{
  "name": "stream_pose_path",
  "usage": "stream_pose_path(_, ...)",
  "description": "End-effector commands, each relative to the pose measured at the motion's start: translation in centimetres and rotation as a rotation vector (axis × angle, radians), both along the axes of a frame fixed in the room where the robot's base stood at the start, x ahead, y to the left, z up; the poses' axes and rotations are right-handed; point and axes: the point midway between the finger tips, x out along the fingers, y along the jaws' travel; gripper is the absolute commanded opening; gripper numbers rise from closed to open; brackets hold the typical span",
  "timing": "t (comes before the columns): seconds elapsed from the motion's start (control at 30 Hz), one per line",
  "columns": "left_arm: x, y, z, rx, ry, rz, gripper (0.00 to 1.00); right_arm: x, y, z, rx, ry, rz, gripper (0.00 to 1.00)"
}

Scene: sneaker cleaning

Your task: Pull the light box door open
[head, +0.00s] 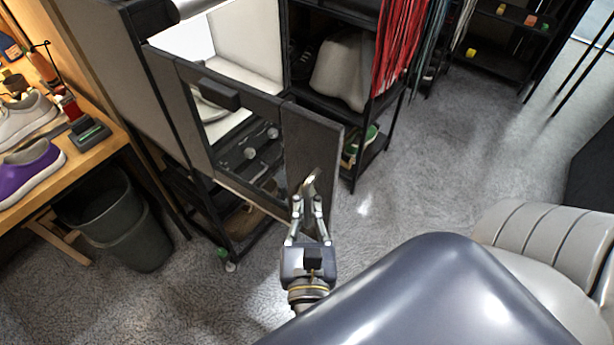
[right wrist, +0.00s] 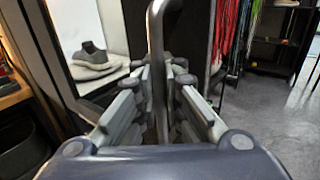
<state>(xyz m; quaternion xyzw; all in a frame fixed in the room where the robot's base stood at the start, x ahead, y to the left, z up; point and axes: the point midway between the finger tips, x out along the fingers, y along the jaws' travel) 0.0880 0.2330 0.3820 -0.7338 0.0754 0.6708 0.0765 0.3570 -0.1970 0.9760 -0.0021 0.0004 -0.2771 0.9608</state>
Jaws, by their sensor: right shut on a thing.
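The light box door (head: 318,130) is a dark framed panel with a window. It appears to stand ajar, with the white interior of the light box (head: 245,45) showing above and behind its top edge. My right gripper (head: 308,195) is shut on the metal door handle (head: 311,182) near the door's right edge. In the right wrist view, the handle (right wrist: 157,60) is an upright bar between the two fingers (right wrist: 158,105). A grey shoe (right wrist: 93,55) stands on a white surface there. My left gripper is not in view.
A wooden bench (head: 98,150) with a purple sneaker (head: 32,172) and a dark bin (head: 125,225) are at the left. A black rack (head: 372,150) with hanging red laces (head: 398,45) stands behind the door. The grey floor (head: 440,150) is open to the right.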

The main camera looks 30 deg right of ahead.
Motion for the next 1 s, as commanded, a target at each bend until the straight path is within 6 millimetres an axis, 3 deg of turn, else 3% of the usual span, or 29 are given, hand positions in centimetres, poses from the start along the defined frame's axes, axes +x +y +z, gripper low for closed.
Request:
stream_pose_path(0.2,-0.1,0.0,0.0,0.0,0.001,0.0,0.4,-0.2,-0.2,-0.2,-0.002,0.008,-0.008,0.0)
stream_pose_path(0.27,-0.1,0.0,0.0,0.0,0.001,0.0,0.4,-0.2,-0.2,-0.3,-0.002,0.008,-0.008,0.15)
stream_pose_path(0.3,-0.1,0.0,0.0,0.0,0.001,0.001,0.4,-0.2,-0.2,-0.3,-0.002,0.008,-0.007,0.17)
stream_pose_path(0.63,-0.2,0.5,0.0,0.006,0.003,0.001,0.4,-0.3,0.1,-0.2,0.0,0.005,-0.002,0.17)
stream_pose_path(1.0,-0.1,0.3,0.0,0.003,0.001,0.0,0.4,-5.0,2.9,-0.2,0.0,0.007,-0.002,0.17)
